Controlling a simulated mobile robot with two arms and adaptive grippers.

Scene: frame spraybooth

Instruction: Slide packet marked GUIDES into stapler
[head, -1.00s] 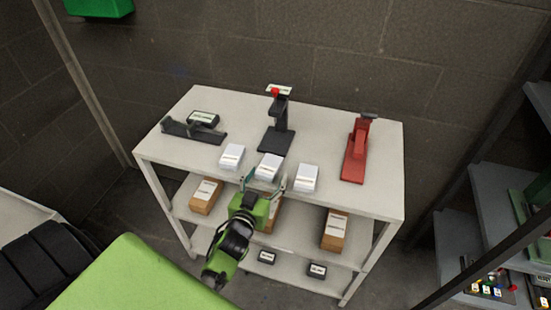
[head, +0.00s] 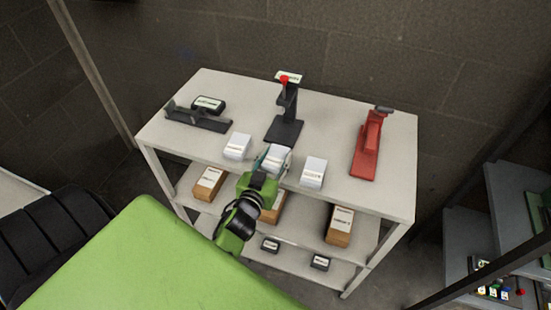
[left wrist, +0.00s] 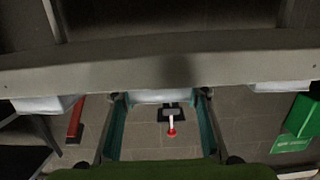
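Three white packets lie in a row near the table's front edge: a left one (head: 237,146), a middle one (head: 277,155) and a right one (head: 313,172). Their labels are too small to read. My left gripper (head: 274,161) has its fingers on either side of the middle packet, which also shows between the fingers in the left wrist view (left wrist: 162,97). Whether the fingers press on it is unclear. Behind stand a black upright tool with a red knob (head: 287,110), a red tool (head: 368,147) and a low black tool (head: 198,121). I cannot tell which is the stapler. My right gripper is out of view.
The white table (head: 340,105) has bare top between the tools. A small black labelled box (head: 209,105) sits at the back left. Brown boxes (head: 340,225) and black boxes (head: 320,262) are on the lower shelves. A grey shelf rack (head: 515,200) stands at the right.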

